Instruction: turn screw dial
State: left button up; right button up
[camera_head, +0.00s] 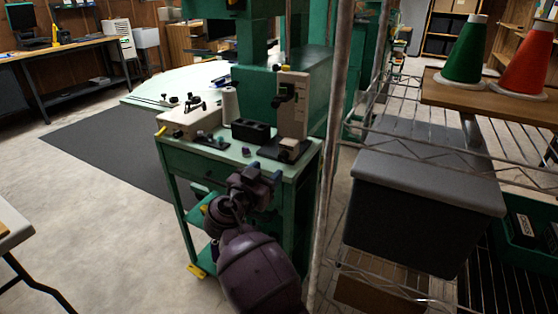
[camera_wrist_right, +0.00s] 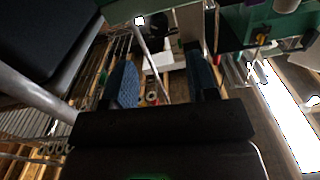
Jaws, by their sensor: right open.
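A beige upright device (camera_head: 292,105) with dark fittings on its face stands on the green cart (camera_head: 290,170). A lower beige device (camera_head: 188,121) with a black knob or lever on top sits at the left of the cart top. I cannot tell which fitting is the screw dial. My right gripper (camera_head: 263,173) is in front of the cart, near the front edge of its top, apart from both devices. In the right wrist view its two blue-padded fingers (camera_wrist_right: 164,82) are spread with nothing between them. My left gripper is out of view.
A black block with holes (camera_head: 251,131) and a pale spool or cone (camera_head: 229,103) stand on the cart. A metal post (camera_head: 333,130) and wire shelving with a grey-lidded bin (camera_head: 425,175) close off the right. Green (camera_head: 465,52) and red (camera_head: 526,60) thread cones stand above.

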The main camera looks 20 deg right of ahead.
aim_at(281, 158)
jog(key=x, duration=0.7)
jog(key=c, duration=0.9)
